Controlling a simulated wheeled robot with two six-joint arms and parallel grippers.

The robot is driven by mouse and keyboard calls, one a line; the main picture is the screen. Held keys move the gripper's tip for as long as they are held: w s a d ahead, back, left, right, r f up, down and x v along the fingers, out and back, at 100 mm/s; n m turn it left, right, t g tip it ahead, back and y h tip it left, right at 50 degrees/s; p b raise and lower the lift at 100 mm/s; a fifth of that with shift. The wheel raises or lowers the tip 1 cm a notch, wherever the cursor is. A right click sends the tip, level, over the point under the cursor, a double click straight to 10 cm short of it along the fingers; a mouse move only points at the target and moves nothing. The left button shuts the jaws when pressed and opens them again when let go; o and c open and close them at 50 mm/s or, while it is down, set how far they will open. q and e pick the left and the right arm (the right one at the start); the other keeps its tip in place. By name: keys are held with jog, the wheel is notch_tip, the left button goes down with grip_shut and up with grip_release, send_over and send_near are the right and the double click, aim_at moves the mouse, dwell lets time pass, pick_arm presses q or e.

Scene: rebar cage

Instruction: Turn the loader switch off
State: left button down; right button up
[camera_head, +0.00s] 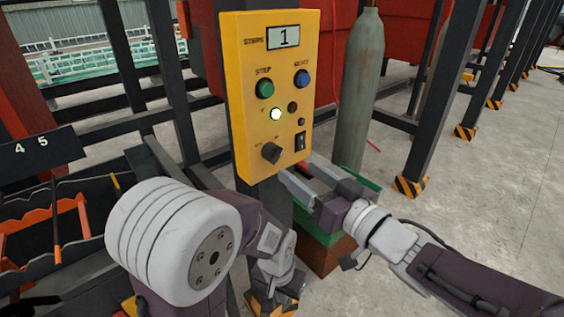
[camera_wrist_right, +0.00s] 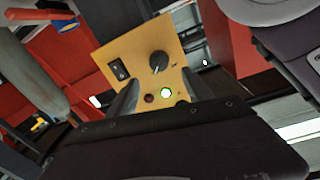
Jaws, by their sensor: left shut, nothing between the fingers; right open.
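A yellow control panel (camera_head: 268,95) stands upright, with a black rocker switch (camera_head: 300,141) at its lower right and a black rotary knob (camera_head: 271,152) at its lower left. I cannot read which control is labelled as the loader switch. A white-green lamp (camera_head: 275,114) is lit. My right gripper (camera_head: 297,174) is open and empty, just below the panel's lower right. In the right wrist view, the rocker (camera_wrist_right: 119,70), knob (camera_wrist_right: 158,62) and lit lamp (camera_wrist_right: 166,93) show beyond the open fingers. My left gripper (camera_head: 287,288) is shut and low below the panel, partly hidden by my arm.
The panel also bears a green button (camera_head: 264,88), a blue button (camera_head: 302,78) and a display reading 1 (camera_head: 284,37). A grey gas cylinder (camera_head: 360,95) stands right of it. Dark racks (camera_head: 50,225) fill the left.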

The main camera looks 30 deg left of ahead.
aim_at(279, 156)
jog(key=x, duration=0.8)
jog(key=shift+w+a, duration=0.15)
jog(key=shift+a, duration=0.05)
jog(key=shift+c, duration=0.3)
grip_shut()
